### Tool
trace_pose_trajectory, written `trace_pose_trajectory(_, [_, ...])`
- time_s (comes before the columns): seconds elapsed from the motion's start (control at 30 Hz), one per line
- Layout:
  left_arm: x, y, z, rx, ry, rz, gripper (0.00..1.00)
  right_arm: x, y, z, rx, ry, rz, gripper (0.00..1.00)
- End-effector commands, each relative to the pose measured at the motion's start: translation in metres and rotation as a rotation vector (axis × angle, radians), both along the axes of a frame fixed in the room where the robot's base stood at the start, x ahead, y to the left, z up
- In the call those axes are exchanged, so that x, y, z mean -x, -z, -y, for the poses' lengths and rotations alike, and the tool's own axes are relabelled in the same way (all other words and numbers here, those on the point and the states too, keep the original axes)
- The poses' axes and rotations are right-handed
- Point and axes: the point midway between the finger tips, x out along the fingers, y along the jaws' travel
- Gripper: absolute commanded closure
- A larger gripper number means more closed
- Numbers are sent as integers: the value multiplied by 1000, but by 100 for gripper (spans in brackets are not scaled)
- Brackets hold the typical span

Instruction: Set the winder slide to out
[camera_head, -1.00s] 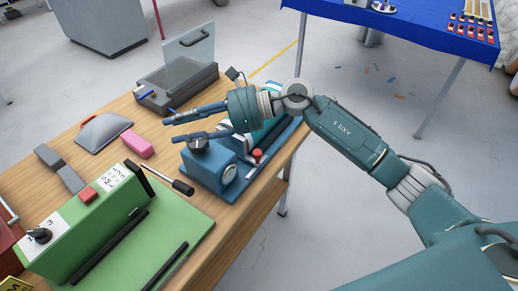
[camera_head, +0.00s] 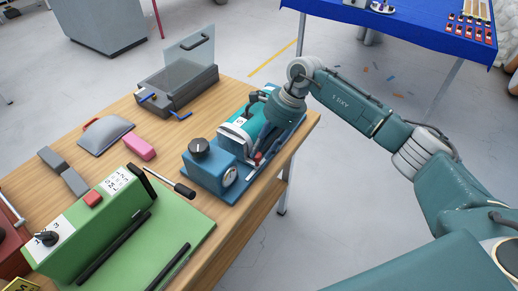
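My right gripper (camera_head: 264,142) points down over the right part of the winder, close to the red-topped part. Its fingers are mostly hidden by the hand and blend with the machine, so their opening and any contact are unclear. My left gripper is not in view.
A green machine (camera_head: 95,225) with a black-handled lever stands front left. A pink block (camera_head: 139,147), a grey wedge (camera_head: 105,134) and a grey box with a raised clear lid (camera_head: 177,88) lie behind. A blue-covered table (camera_head: 420,30) is at the back right.

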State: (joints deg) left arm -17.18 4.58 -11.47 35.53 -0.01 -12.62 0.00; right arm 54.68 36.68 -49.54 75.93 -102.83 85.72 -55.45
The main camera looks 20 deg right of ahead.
Motion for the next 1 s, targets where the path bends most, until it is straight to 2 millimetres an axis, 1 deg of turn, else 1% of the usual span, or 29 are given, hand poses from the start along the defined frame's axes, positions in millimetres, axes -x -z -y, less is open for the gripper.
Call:
trace_pose_trajectory(0.03, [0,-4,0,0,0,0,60,0,5,-3,-1,-1,-4,69])
trace_pose_trajectory(0.2, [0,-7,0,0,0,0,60,-1,19,-9,-1,0,-1,69])
trace_pose_trajectory(0.5, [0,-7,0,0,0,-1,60,-1,23,-10,-1,0,0,69])
trace_pose_trajectory(0.53, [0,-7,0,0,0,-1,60,-1,23,-10,-1,0,0,71])
trace_pose_trajectory(0.6, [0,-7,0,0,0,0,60,-1,22,-10,-1,0,0,85])
trace_pose_trajectory(0.67, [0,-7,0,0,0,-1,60,-1,22,-10,-2,0,0,97])
trace_pose_trajectory(0.7, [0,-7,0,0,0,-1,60,-1,22,-10,-2,-1,2,100])
trace_pose_trajectory(0.87, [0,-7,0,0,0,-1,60,-1,22,-11,-3,-1,2,100])
trace_pose_trajectory(0.93, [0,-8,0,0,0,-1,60,3,21,-17,-3,-3,3,100])
trace_pose_trajectory(1.0, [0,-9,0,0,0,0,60,11,21,-28,-3,-5,5,100])
